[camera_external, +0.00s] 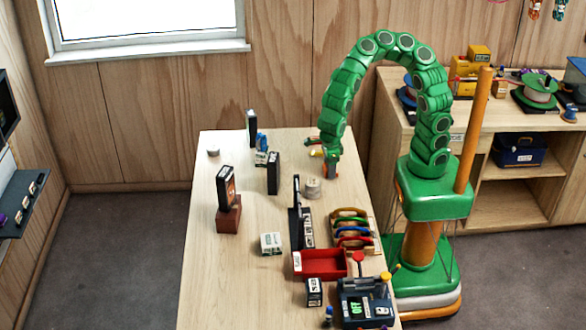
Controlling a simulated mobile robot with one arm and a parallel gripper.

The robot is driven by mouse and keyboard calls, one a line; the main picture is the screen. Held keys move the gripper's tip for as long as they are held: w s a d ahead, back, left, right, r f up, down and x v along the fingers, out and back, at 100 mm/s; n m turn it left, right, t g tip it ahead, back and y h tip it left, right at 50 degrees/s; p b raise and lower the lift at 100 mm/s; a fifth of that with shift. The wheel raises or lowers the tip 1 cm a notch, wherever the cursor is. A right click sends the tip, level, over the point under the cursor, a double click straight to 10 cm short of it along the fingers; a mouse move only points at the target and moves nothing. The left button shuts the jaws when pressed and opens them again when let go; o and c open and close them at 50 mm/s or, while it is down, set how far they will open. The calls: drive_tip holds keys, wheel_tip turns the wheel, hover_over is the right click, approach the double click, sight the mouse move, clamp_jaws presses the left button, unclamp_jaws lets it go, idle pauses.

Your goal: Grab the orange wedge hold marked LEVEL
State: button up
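My green arm arches over from the right, and my gripper (332,172) points down at the table's right part, towards the back. Its fingers are small and dark here; I cannot tell whether they are open or shut. A small reddish-orange patch shows at the gripper, but I cannot tell whether it is the wedge hold or part of the gripper. Small yellow and green pieces (316,153) lie just left of the gripper. No LEVEL marking is readable in this view, so I cannot identify the orange wedge hold with certainty.
The wooden table (205,270) carries upright black items, including one (273,173) left of the gripper. A grey cylinder (313,188) stands close in front of it. A rack of coloured loops (352,230) and a red tray (320,264) are nearer. The table's left side is mostly clear.

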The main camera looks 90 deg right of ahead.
drive_tip(key=shift+c, duration=1.2)
drive_tip(key=shift+r, duration=0.15)
drive_tip(key=shift+r, duration=0.7)
drive_tip(key=s+d+r, duration=0.2)
drive_tip(key=s+r, duration=0.9)
drive_tip(key=s, duration=0.3)
drive_tip(key=shift+r, duration=0.2)
